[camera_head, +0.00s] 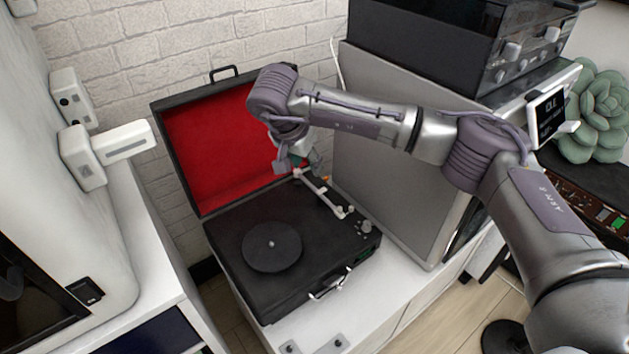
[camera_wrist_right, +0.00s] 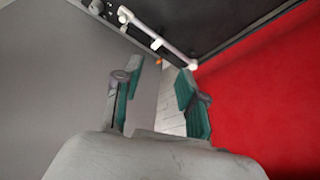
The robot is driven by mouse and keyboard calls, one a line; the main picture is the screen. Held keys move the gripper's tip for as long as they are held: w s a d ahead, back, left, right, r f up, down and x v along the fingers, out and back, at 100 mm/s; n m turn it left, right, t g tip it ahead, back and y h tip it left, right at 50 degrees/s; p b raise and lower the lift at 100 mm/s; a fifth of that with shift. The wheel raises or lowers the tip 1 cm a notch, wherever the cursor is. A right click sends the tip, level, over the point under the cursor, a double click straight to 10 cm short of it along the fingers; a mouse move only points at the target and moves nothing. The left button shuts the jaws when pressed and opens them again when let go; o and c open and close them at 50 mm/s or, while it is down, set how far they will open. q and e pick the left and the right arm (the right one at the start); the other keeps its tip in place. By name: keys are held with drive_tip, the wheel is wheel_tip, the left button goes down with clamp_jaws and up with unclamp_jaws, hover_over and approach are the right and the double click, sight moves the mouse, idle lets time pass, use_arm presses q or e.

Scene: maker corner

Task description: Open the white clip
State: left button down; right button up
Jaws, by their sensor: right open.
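A black record player (camera_head: 300,225) stands with its red-lined lid (camera_head: 215,145) open. Its white tonearm (camera_head: 318,188) lies along the deck's right side and also shows at the top of the right wrist view (camera_wrist_right: 175,52). A small white piece on the tonearm (camera_wrist_right: 157,43) looks like the white clip; whether it is open or shut cannot be told. My right gripper (camera_head: 302,165) is over the back of the deck, close to the tonearm's far end. In the wrist view its two green-padded fingers (camera_wrist_right: 158,92) are apart with nothing between them. My left gripper is not in view.
A grey cabinet side (camera_head: 395,150) stands close to the right of the player, and the open lid rises behind and to the left. A black round platter (camera_head: 271,244) is on the deck. The white tabletop (camera_head: 375,292) is clear at front right.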

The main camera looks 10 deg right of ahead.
sight(319, 191)
drive_tip(key=b+x, duration=0.1)
drive_tip(key=x, duration=1)
drive_tip(key=shift+f+b, duration=0.25)
drive_tip(key=shift+b, duration=0.1)
drive_tip(key=shift+w+d+f, duration=0.15)
drive_tip(key=shift+d+f, duration=0.05)
drive_tip(key=shift+f, duration=0.3)
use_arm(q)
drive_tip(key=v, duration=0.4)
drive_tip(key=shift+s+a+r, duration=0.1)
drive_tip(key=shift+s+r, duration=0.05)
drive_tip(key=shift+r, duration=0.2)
use_arm(e)
clamp_jaws()
